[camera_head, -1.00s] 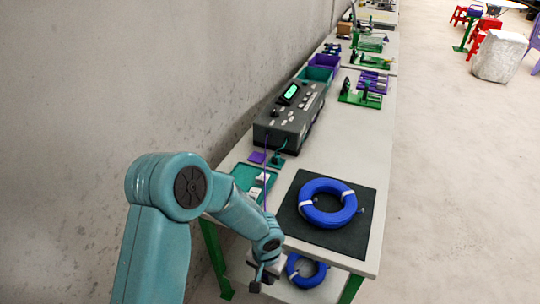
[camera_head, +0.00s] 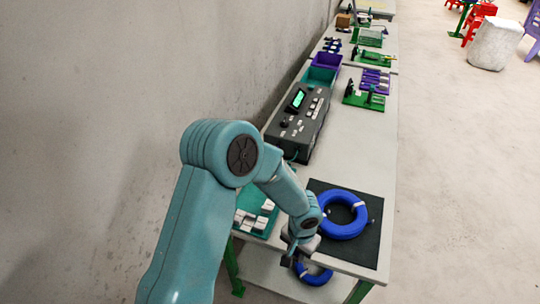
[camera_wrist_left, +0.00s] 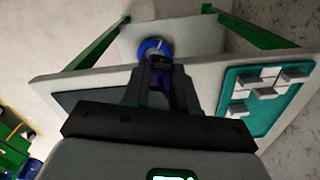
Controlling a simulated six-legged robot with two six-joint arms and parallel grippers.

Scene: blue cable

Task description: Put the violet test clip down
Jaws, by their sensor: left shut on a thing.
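My left gripper (camera_head: 290,255) is at the near edge of the table, beside the black mat. In the left wrist view its fingers (camera_wrist_left: 162,72) are shut on a small dark violet piece, the violet test clip (camera_wrist_left: 164,82), mostly hidden between the fingers. In the head view the clip is hidden by my arm. A blue cable coil (camera_head: 341,216) with white ties lies on the black mat (camera_head: 358,248) to the right of the gripper. My right gripper is not in view.
A teal tray (camera_head: 243,222) with white blocks lies left of my wrist. The grey tester box (camera_head: 297,125) stands behind. Another blue coil (camera_head: 318,277) lies on the lower shelf and shows in the wrist view (camera_wrist_left: 152,47). The white tabletop (camera_head: 345,140) is clear beyond the mat.

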